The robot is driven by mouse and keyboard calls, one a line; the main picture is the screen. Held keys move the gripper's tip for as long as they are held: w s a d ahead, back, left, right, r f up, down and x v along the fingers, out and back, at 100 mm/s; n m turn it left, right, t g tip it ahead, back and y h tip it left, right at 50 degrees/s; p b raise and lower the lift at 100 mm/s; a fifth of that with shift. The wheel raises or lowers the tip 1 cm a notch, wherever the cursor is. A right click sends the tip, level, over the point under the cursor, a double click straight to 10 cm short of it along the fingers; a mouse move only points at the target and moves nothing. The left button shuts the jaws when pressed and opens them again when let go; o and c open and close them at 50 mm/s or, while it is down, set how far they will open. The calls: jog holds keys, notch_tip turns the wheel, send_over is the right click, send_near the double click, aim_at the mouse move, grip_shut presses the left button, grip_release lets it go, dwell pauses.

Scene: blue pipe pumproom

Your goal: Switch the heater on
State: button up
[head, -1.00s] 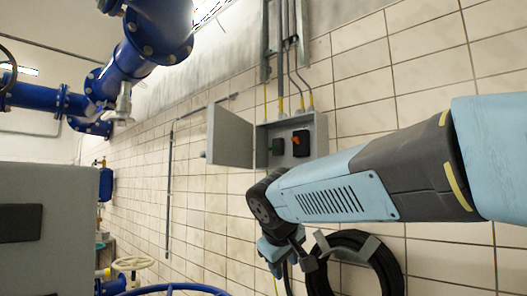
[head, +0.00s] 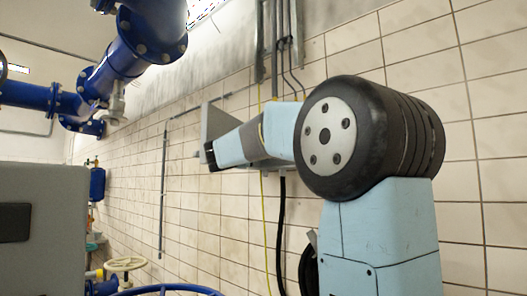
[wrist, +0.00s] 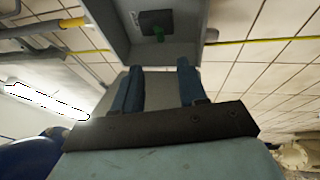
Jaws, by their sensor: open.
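A grey wall box is open in the wrist view (wrist: 190,50), at the top. Inside it is a dark switch plate with a green knob (wrist: 157,33). The box's open door (wrist: 155,85) shows behind and between my fingers. My gripper (wrist: 157,72) is open and empty, its two blue fingers pointing toward the box, apart from the green knob. In the head view, part of the door (head: 218,121) shows left of my arm. My arm covers the box's inside and switches there, and my fingers cannot be made out. No label naming the heater can be read.
Grey conduits (head: 283,45) run up the tiled wall above the box. A black cable (head: 282,230) and a yellow wire (head: 264,220) hang below it. Blue pipes (head: 120,55) and a grey cabinet (head: 40,230) stand at left.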

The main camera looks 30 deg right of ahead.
jog(key=x, duration=1.3)
grip_shut()
